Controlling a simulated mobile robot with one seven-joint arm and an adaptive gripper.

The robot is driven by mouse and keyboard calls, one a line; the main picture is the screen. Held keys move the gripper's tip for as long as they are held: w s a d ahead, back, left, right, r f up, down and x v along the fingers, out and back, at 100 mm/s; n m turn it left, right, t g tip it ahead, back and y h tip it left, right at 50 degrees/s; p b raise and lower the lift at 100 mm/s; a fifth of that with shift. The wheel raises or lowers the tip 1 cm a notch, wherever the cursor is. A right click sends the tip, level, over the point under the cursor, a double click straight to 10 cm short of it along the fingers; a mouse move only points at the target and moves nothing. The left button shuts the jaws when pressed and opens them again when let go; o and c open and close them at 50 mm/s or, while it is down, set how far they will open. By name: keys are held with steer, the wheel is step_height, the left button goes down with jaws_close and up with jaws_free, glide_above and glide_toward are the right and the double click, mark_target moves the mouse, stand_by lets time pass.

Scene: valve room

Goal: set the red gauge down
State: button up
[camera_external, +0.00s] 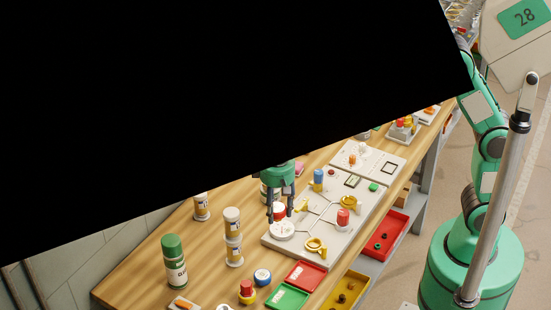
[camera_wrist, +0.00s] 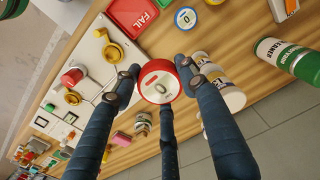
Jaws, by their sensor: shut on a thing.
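The red gauge (camera_wrist: 158,82) is a round white-faced dial with a red rim, facing the camera in the wrist view. My gripper (camera_wrist: 160,88) is shut on it with dark blue fingers around its rim. In the external view my gripper (camera_external: 279,208) points down with the red gauge (camera_external: 279,213) between its fingers, over the near left corner of the white valve board (camera_external: 313,219). A round white disc (camera_external: 282,231) shows just below the gauge. I cannot tell whether the gauge touches it.
Red and green trays (camera_external: 287,297) lie in front. The board carries yellow valves (camera_external: 316,247) and a red knob (camera_external: 343,218). A black area hides much of the external view.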

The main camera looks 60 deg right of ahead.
steer(key=w+a+p, duration=0.3)
steer(key=w, duration=1.3)
steer(key=w+a+p, duration=0.3)
steer(key=w, duration=1.4)
step_height(320, 180, down, 11)
steer(key=shift+d+f, duration=0.2)
steer(key=shift+d, duration=0.05)
glide_above(186, 238)
steer(key=shift+f, duration=3.1)
steer(key=shift+f, duration=1.9)
steer(key=shift+f, duration=0.2)
